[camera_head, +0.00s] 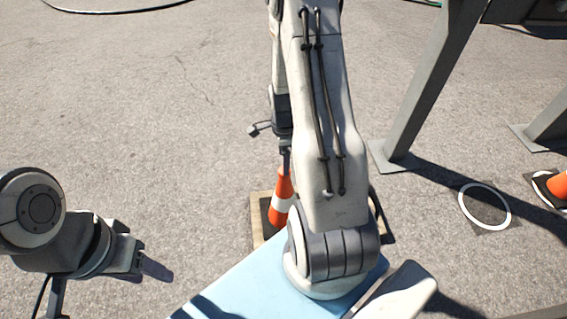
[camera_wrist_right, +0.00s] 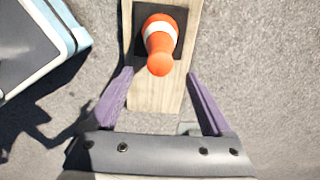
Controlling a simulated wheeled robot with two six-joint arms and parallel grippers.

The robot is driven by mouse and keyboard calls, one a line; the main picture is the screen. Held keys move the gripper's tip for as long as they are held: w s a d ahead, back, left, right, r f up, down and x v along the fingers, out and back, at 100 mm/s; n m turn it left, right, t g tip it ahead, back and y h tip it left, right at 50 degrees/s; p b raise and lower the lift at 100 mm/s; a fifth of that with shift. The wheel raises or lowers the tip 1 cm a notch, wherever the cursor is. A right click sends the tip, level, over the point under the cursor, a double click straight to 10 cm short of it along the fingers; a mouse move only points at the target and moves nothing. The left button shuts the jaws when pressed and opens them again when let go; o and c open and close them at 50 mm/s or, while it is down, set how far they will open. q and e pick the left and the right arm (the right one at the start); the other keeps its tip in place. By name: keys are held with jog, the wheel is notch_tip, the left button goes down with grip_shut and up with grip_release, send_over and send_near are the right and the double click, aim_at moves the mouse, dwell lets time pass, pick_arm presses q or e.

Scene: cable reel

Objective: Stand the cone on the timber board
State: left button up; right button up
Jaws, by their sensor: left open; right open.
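The orange and white cone (camera_head: 280,205) stands upright on the timber board (camera_head: 256,217), partly hidden behind my right arm. In the right wrist view the cone (camera_wrist_right: 160,40) is seen from above, its dark square base lying on the pale board (camera_wrist_right: 150,97). My right gripper (camera_wrist_right: 160,76) is open, with its purple fingers spread apart on either side of the cone's tip; they appear clear of it. In the head view my right arm hides most of that gripper. My left gripper (camera_head: 138,254) is open and empty over the ground at the left.
A second cone (camera_head: 558,186) is at the right edge, partly cut off. A white ring on a dark square (camera_head: 485,206) lies to its left. Grey steel legs (camera_head: 420,95) stand at the upper right. A black cable (camera_head: 120,10) lies at the upper left. The left ground is clear.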

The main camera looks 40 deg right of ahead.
jog(key=shift+r+p, duration=0.35)
jog(key=shift+r, duration=0.95)
jog(key=s+a+r+n, duration=0.1)
jog(key=a+r+n, duration=0.5)
jog(key=a+n, duration=0.3)
jog(key=a+r+n, duration=0.6)
jog(key=a, duration=0.5)
jog(key=s+a+r+n, duration=0.3)
jog(key=s+a+n, duration=0.2)
jog(key=s+n, duration=0.2)
jog(key=s+a+r+n+y, duration=0.1)
jog(key=s+a+r+n, duration=0.3)
jog(key=s+a+n, duration=0.2)
jog(key=s+n, duration=0.2)
jog(key=n, duration=0.1)
jog(key=shift+s+r+n, duration=0.2)
jog(key=shift+s+n, duration=0.05)
jog(key=shift+n, duration=0.15)
jog(key=shift+r, duration=0.1)
notch_tip(320, 180, up, 37)
jog(key=p, duration=3.7)
